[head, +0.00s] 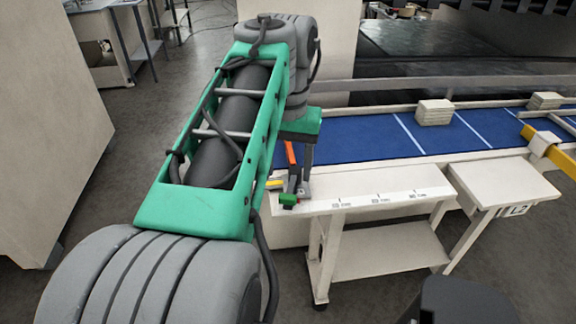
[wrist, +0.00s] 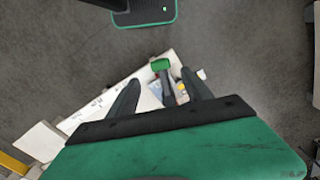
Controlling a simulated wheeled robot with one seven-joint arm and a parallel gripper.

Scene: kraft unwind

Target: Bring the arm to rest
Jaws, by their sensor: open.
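My gripper (head: 299,182) hangs below its green palm over the left end of a white cart top (head: 370,195). In the wrist view my gripper (wrist: 160,80) has its two dark fingers spread apart. A tool with a green head (head: 289,201) lies at the cart's left end. It also shows in the wrist view (wrist: 160,65), its dark handle running between the fingers; I cannot tell how far below them it is. My arm hides part of the cart end in the head view.
A blue conveyor belt (head: 375,136) with stacks of kraft sheets (head: 434,112) runs behind the cart. An orange item (head: 291,153) and a yellow item (head: 275,184) are close to the gripper. A small side table (head: 505,185) stands right. Grey floor is open at left.

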